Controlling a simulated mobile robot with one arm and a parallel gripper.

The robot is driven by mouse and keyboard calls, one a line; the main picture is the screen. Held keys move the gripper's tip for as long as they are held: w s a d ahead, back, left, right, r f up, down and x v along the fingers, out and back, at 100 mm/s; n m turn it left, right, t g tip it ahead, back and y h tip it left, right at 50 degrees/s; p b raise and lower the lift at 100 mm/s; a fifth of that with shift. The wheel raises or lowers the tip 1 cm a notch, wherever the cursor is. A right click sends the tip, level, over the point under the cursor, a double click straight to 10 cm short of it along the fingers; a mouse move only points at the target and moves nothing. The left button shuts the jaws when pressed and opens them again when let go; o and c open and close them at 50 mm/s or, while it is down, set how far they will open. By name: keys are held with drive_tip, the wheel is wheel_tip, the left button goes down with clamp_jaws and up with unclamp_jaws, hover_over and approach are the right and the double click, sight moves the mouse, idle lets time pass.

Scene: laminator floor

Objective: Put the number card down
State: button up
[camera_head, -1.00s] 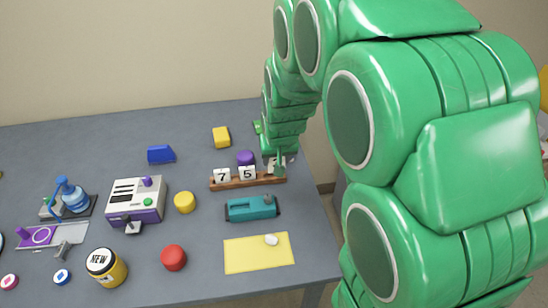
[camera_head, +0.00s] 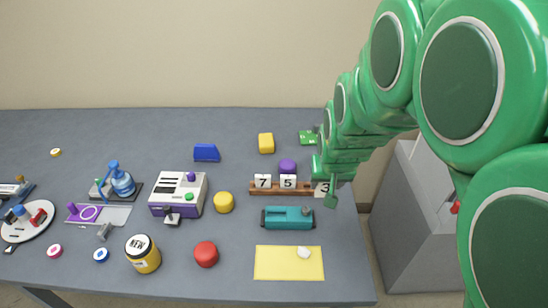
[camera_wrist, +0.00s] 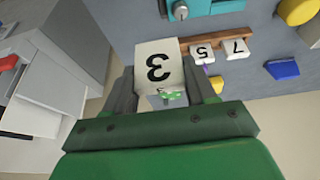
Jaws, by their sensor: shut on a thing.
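My gripper (camera_wrist: 164,85) is shut on a white number card marked 3 (camera_wrist: 158,62), gripping it between both fingers. In the head view this card (camera_head: 321,188) shows at the right end of a brown wooden rack (camera_head: 270,192), partly behind my green gripper (camera_head: 332,192). The rack also shows in the wrist view (camera_wrist: 222,42), just beyond the card. I cannot tell whether the card touches it. Cards 7 (camera_head: 263,181) and 5 (camera_head: 288,181) stand upright on the rack, side by side.
A teal device (camera_head: 288,218) lies in front of the rack, and a yellow sheet (camera_head: 275,265) nearer still. A purple knob (camera_head: 287,166) is behind the rack. The table's right edge is close to my gripper, with a grey cabinet (camera_head: 410,220) beyond it.

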drive_tip(key=w+a, duration=0.7)
drive_tip(key=w, duration=0.3)
drive_tip(key=w+a, duration=0.7)
drive_tip(key=w, duration=0.3)
drive_tip(key=shift+w+a+r, duration=0.2)
drive_tip(key=shift+a+r, duration=0.2)
drive_tip(key=shift+r, duration=0.05)
drive_tip(key=w+a, duration=0.1)
drive_tip(key=a, duration=0.2)
drive_tip(key=w+a+f, duration=0.1)
drive_tip(key=a, duration=0.2)
drive_tip(key=w+a, duration=0.1)
drive_tip(key=a, duration=0.1)
drive_tip(key=shift+w+a+f, duration=0.2)
drive_tip(key=shift+a+f, duration=0.05)
drive_tip(key=shift+a, duration=0.15)
drive_tip(key=shift+w+a+f, duration=0.8)
drive_tip(key=shift+w+f, duration=0.85)
drive_tip(key=shift+w, duration=0.5)
drive_tip(key=shift+w+a+f, duration=0.8)
drive_tip(key=shift+w+f, duration=0.9)
drive_tip(key=shift+w, duration=0.5)
drive_tip(key=shift+w+a+f, duration=0.8)
drive_tip(key=shift+w+f, duration=0.85)
drive_tip(key=shift+w, duration=0.5)
drive_tip(key=shift+f, duration=1.55)
drive_tip(key=shift+f, duration=0.15)
drive_tip(key=o, duration=1.1)
